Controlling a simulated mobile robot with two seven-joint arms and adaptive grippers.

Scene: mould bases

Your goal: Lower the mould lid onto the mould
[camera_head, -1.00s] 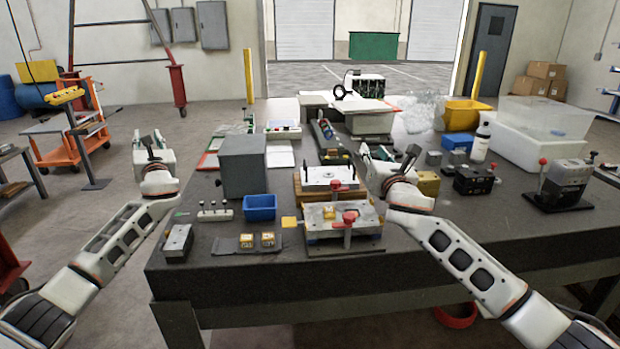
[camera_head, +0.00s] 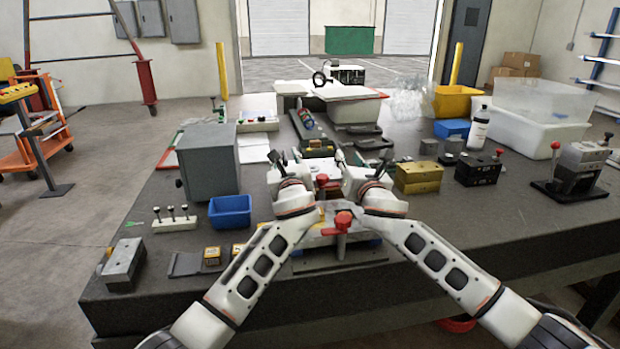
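A pale plate (camera_head: 318,168) shows in part between my two wrists, in the middle of the table. I take it for the mould lid, but cannot be sure. In front of it stands a metal block fixture with a red knob (camera_head: 343,219) and a red clamp handle; it may be the mould, and my forearms cover much of it. My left gripper (camera_head: 284,162) is at the plate's left side and my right gripper (camera_head: 347,160) at its right side. Their fingertips are small and partly hidden, so contact and opening cannot be told.
A grey box (camera_head: 208,163) and a blue bin (camera_head: 230,212) stand left of my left arm. Brass blocks (camera_head: 418,177) and a black block (camera_head: 478,169) stand to the right. A dark tool (camera_head: 306,125) lies behind the plate. The table's right front is clear.

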